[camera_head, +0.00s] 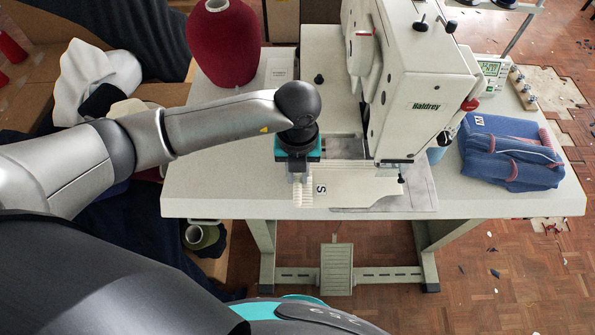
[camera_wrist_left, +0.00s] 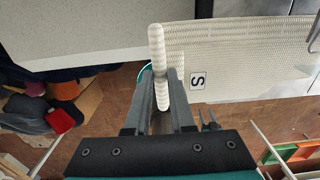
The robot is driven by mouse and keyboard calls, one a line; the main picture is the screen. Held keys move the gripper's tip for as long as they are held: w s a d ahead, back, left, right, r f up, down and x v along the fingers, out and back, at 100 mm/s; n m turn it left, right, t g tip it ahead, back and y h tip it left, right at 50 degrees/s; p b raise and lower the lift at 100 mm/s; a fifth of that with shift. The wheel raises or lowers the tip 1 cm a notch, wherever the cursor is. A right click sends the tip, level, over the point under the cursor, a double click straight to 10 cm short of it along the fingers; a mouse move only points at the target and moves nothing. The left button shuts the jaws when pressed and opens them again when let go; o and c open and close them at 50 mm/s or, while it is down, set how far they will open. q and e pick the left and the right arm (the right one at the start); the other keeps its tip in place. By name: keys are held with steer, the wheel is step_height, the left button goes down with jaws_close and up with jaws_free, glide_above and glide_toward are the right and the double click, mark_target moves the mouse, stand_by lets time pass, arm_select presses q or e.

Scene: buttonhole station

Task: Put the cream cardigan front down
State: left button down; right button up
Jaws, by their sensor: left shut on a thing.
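The cream cardigan front (camera_head: 360,186) is a flat knitted piece with an S label at its left end. It lies along the front of the white sewing table, partly below the machine head. My left gripper (camera_head: 300,182) is at its left end, pointing down. In the left wrist view the cardigan front (camera_wrist_left: 245,50) runs off to the right, and its ribbed edge band passes between the fingers of my left gripper (camera_wrist_left: 162,85), which are shut on it. The far end of the piece is partly hidden by the machine. My right gripper is not in view.
The cream sewing machine (camera_head: 425,85) stands over the table (camera_head: 235,185). A folded blue garment (camera_head: 510,152) lies at the right, and a dark red yarn cone (camera_head: 222,45) stands at the back left. A pedal (camera_head: 337,270) is below. The table's front left is clear.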

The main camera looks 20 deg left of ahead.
mark_target(297, 201)
arm_select(q)
steer(key=shift+r, duration=0.15)
stand_by(0.5)
steer(key=shift+s+d+p, duration=0.15)
steer(key=shift+s+p, duration=0.3)
steer(key=shift+p, duration=0.05)
steer(key=shift+s+d+p, duration=0.25)
steer(key=shift+s+p, duration=0.1)
steer(key=shift+s, duration=0.45)
steer(key=shift+s+d+p, duration=0.2)
steer(key=shift+s+p, duration=0.2)
steer(key=shift+s, duration=0.45)
steer(key=shift+s+d+p, duration=0.25)
steer(key=shift+s+p, duration=0.1)
steer(key=shift+s, duration=0.45)
steer(key=shift+s+d+r+p, duration=0.25)
steer(key=shift+s+r+p, duration=0.1)
steer(key=shift+s+p, duration=0.35)
steer(key=shift+s+d+r+p, duration=0.25)
steer(key=shift+s+p, duration=0.25)
steer(key=shift+s, duration=0.4)
steer(key=shift+s+d+r+p, duration=0.2)
steer(key=shift+s+r+p, duration=0.2)
steer(key=shift+s+p, duration=0.3)
steer(key=shift+s, duration=0.1)
